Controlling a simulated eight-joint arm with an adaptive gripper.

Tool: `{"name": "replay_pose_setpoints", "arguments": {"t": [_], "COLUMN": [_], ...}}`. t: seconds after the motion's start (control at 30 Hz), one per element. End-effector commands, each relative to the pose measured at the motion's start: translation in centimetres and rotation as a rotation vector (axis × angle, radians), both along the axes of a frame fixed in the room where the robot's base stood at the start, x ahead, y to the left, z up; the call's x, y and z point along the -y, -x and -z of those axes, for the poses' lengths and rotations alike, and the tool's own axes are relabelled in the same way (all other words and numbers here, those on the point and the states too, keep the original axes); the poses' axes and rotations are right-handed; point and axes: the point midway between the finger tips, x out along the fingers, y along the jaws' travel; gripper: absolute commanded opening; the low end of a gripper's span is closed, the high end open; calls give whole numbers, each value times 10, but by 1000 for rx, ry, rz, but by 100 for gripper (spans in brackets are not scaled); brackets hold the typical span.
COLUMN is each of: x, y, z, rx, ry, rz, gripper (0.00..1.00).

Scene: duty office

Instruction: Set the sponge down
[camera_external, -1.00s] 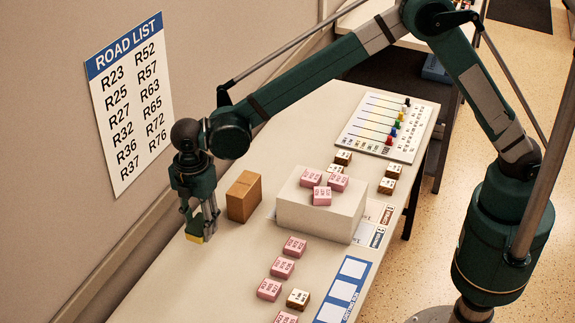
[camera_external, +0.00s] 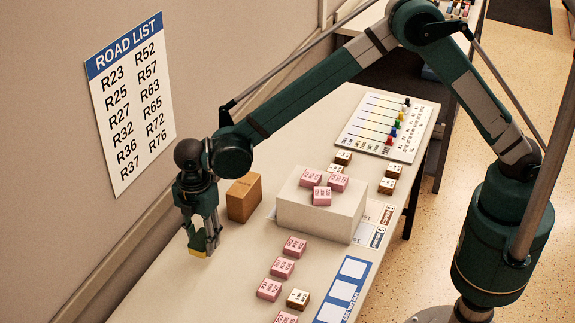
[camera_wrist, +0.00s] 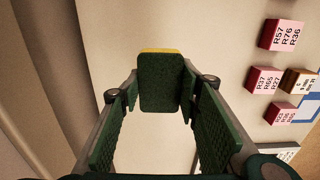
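The sponge (camera_wrist: 160,85) is a dark green block with a yellow edge, seen in the wrist view between my two fingertips. In the external view only its yellow lower end (camera_external: 200,253) shows clearly below the fingers. My gripper (camera_external: 203,240) points down at the left side of the table, near the wall, and is shut on the sponge. In the wrist view the fingers of my gripper (camera_wrist: 160,95) lie along both sides of it. I cannot tell whether the sponge touches the tabletop.
A brown box (camera_external: 243,198) stands close behind my gripper. A white block (camera_external: 318,210) carries several pink blocks (camera_external: 322,196). More pink blocks (camera_external: 282,268) lie to the right, with a striped chart (camera_external: 385,128) farther back. The pale table (camera_external: 180,285) is bare in front of my gripper.

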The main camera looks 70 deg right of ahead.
Motion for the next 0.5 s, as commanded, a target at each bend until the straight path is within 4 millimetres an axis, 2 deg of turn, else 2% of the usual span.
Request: {"name": "replay_pose_setpoints", "arguments": {"t": [0.1, 0.2, 0.5], "x": [0, 0, 0], "y": [0, 0, 0], "z": [18, 26, 30], "rx": [0, 0, 0], "ry": [0, 0, 0], "rz": [0, 0, 0], "gripper": [29, 29, 29]}}
